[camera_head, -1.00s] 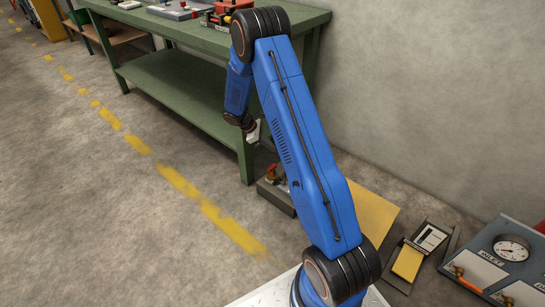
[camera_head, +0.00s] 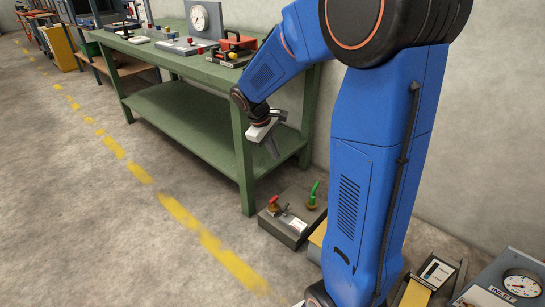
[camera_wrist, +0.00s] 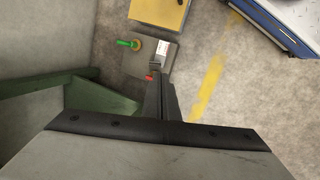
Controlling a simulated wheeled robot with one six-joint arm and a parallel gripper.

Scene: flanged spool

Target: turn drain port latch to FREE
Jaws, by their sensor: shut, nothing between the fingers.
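A grey box (camera_head: 296,224) stands on the floor by the front leg of the green bench. It carries a red knob (camera_head: 273,203) on a brass-coloured fitting, a green handle (camera_head: 314,194) and a small white label (camera_head: 298,224) too small to read. I cannot tell which part is the drain port latch. My gripper (camera_head: 272,150) is shut and empty, pointing down above the box and apart from it. In the wrist view the box (camera_wrist: 140,65) lies beyond my fingers (camera_wrist: 159,78), with the green handle (camera_wrist: 128,44) to their left and the red knob (camera_wrist: 149,77) partly hidden.
The green bench (camera_head: 175,118) stands close behind my gripper, with a gauge panel (camera_head: 200,18) and devices on top. A yellow panel (camera_wrist: 158,14) lies beside the box. A gauge unit (camera_head: 515,285) is at lower right. Floor left of the yellow line (camera_head: 183,213) is clear.

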